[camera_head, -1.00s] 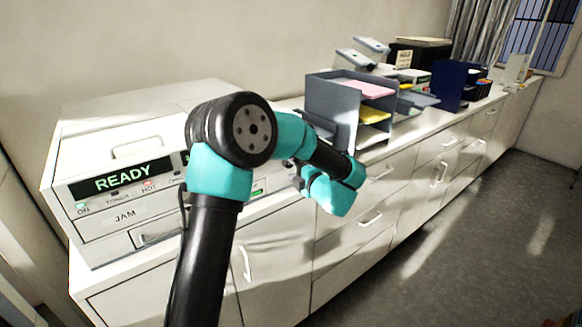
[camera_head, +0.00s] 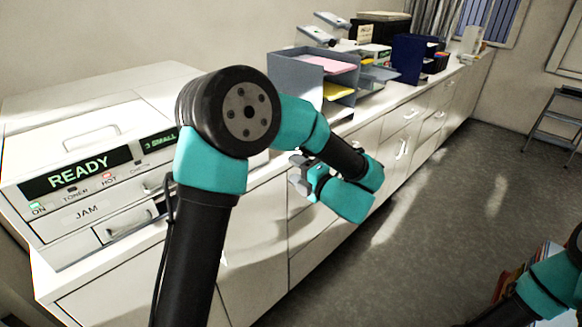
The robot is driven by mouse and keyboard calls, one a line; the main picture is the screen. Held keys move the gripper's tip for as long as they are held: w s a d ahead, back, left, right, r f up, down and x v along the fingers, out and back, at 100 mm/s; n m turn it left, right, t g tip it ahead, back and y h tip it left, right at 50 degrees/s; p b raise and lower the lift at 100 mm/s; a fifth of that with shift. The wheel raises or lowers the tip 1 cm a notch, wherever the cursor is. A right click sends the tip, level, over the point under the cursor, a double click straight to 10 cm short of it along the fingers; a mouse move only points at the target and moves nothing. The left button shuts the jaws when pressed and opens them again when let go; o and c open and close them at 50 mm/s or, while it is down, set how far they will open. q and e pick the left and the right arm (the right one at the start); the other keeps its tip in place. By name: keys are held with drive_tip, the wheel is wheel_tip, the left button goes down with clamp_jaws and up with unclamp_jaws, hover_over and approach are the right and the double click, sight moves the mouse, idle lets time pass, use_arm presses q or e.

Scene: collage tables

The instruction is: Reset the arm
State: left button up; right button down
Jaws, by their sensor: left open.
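My left arm rises from the bottom of the head view, and its black and teal links bend over toward the counter front. My left gripper (camera_head: 299,175) is a grey pair of jaws beside the teal wrist, in front of the cabinet drawers. It is open, and I see nothing between its jaws. Part of it is hidden by the wrist. My right arm shows only as black and teal links at the lower right edge. Its gripper is outside the picture.
A white printer (camera_head: 90,150) with a READY display stands on the counter at left. Grey paper trays (camera_head: 290,72), a dark blue organizer (camera_head: 408,58) and other office items stand farther back. A stepladder (camera_head: 553,125) is at right. The grey floor (camera_head: 440,220) is open in the middle.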

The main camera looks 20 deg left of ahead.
idle(0.4)
use_arm(q)
wheel_tip(320, 180, down, 26)
drive_tip(key=a+m+t+h, duration=0.2)
drive_tip(key=m+t+h, duration=0.2)
drive_tip(key=m+h, duration=1.2)
drive_tip(key=s+d+f+m+g+h, duration=0.1)
drive_tip(key=s+f+m+g, duration=0.4)
drive_tip(key=s, duration=0.5)
drive_tip(key=s+d+f+m+g+h, duration=0.2)
drive_tip(key=s+f+m+g, duration=0.3)
drive_tip(key=s+f+m, duration=0.3)
drive_tip(key=s+f+h, duration=0.1)
drive_tip(key=s+f, duration=0.1)
drive_tip(key=s, duration=0.1)
drive_tip(key=shift+s+f+m+h, duration=0.2)
drive_tip(key=shift+s+m+h, duration=0.1)
drive_tip(key=shift+m, duration=0.1)
drive_tip(key=shift+d, duration=0.1)
